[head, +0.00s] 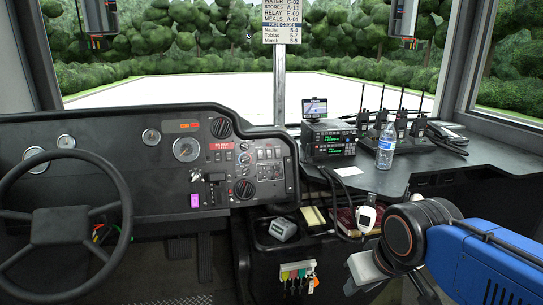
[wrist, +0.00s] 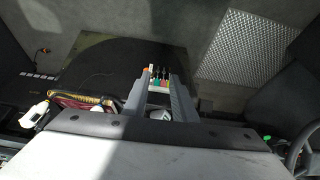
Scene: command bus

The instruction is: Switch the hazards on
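The dashboard (head: 95,130) carries a control panel right of the steering wheel. It has a row of small rocker switches (head: 268,154), round black knobs (head: 221,128) and a lower cluster of small controls (head: 270,172). Which control is the hazard switch is too small to tell, and so is its state. My gripper (wrist: 160,92) shows in the wrist view with its two grey fingers apart and nothing held between them. It points down toward the floor area and coloured key tags, away from the switches. In the head view my arm is at the lower right, well right of the panel.
The steering wheel (head: 62,225) is at the left. A radio unit (head: 330,142), a water bottle (head: 386,146) and several handheld radios (head: 402,130) stand on the right counter. Coloured key tags (head: 297,274) hang below an open shelf. A metal pole (head: 279,85) rises behind the panel.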

